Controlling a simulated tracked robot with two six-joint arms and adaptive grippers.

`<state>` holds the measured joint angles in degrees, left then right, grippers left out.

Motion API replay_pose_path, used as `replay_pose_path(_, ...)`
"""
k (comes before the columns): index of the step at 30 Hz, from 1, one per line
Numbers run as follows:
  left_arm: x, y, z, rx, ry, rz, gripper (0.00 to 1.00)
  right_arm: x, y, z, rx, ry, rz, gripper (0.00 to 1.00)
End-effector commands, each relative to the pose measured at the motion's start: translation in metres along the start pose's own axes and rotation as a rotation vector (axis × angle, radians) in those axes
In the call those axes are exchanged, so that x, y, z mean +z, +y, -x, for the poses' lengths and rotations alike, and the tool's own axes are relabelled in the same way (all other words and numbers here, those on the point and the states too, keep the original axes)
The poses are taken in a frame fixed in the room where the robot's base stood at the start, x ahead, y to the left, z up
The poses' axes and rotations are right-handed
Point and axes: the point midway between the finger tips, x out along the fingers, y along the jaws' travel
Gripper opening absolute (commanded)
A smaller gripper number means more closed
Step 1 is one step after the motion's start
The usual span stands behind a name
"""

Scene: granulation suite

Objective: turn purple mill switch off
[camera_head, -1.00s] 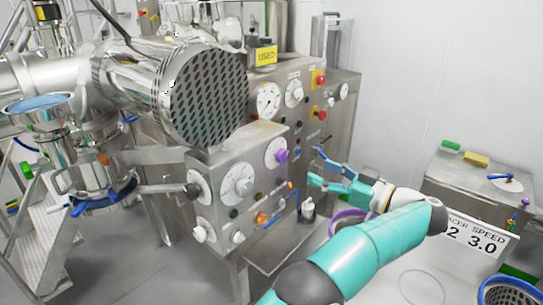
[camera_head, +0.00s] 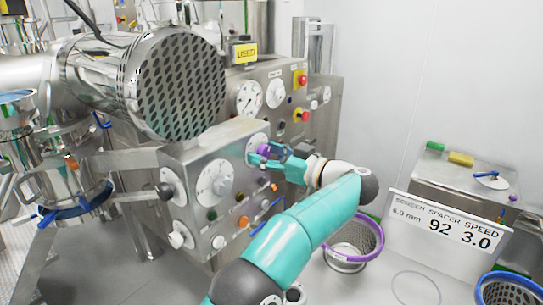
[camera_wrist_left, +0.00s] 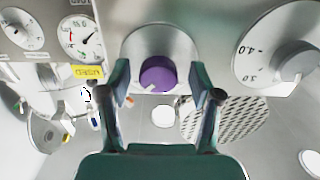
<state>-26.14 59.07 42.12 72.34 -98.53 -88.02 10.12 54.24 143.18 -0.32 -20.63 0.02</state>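The purple mill switch (camera_head: 264,149) is a round knob on a pale dial on the steel control box's angled panel. In the wrist view the purple knob (camera_wrist_left: 158,76) sits on its round plate, with a white mark at its lower edge. My left gripper (camera_head: 259,156) is at the knob in the head view and partly covers it. In the wrist view my left gripper (camera_wrist_left: 160,82) is open, with one finger on each side of the knob and gaps between. Whether a fingertip touches the plate cannot be told. My right gripper is not in view.
A purple-rimmed sieve (camera_head: 350,250) and a sign (camera_head: 445,225) stand at lower right.

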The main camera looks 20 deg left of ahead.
Motion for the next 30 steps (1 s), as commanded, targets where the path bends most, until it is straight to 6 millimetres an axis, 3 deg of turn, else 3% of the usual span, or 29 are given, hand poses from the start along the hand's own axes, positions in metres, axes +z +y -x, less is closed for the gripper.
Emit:
replay_pose_path(1,0.000,0.000,0.000,-0.001,0.000,0.000,0.56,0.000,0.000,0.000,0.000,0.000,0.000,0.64)
replay_pose_path(10,0.001,0.000,0.001,-0.002,-0.001,0.000,0.06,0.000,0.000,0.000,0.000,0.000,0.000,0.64)
replay_pose_path(11,0.005,0.010,0.022,0.009,-0.001,0.003,0.04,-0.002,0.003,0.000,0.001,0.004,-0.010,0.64)
replay_pose_path(15,0.001,0.003,0.006,0.003,-0.002,0.003,0.04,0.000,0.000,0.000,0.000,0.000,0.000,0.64)
replay_pose_path(30,0.000,0.000,0.001,-0.003,-0.002,0.223,0.04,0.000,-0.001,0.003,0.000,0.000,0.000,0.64)
